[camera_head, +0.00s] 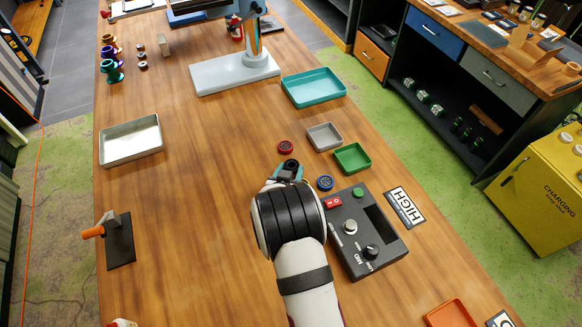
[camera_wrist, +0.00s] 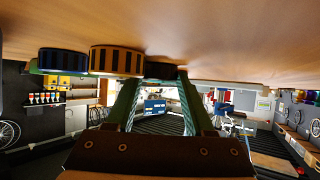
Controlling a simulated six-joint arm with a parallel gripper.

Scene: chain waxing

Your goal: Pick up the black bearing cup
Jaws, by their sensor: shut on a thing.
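The black bearing cup (camera_head: 291,163) shows as a small dark round shape at the tip of my gripper (camera_head: 288,172) in the head view. In the wrist view my gripper (camera_wrist: 160,82) has its two green fingers closed in on the dark cup (camera_wrist: 164,71), just below the tabletop surface in this upside-down picture. Most of the cup is hidden by the fingers. It is close to the table; I cannot tell whether it touches. A red cup (camera_head: 286,147) sits just beyond the gripper, and a blue cup (camera_head: 325,183) sits to its right.
A dark control box (camera_head: 362,243) with knobs stands right of my arm. A grey tray (camera_head: 324,137), a green tray (camera_head: 352,158) and a teal tray (camera_head: 314,88) lie beyond. A metal tray (camera_head: 131,140) is at left. The table between it and my gripper is clear.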

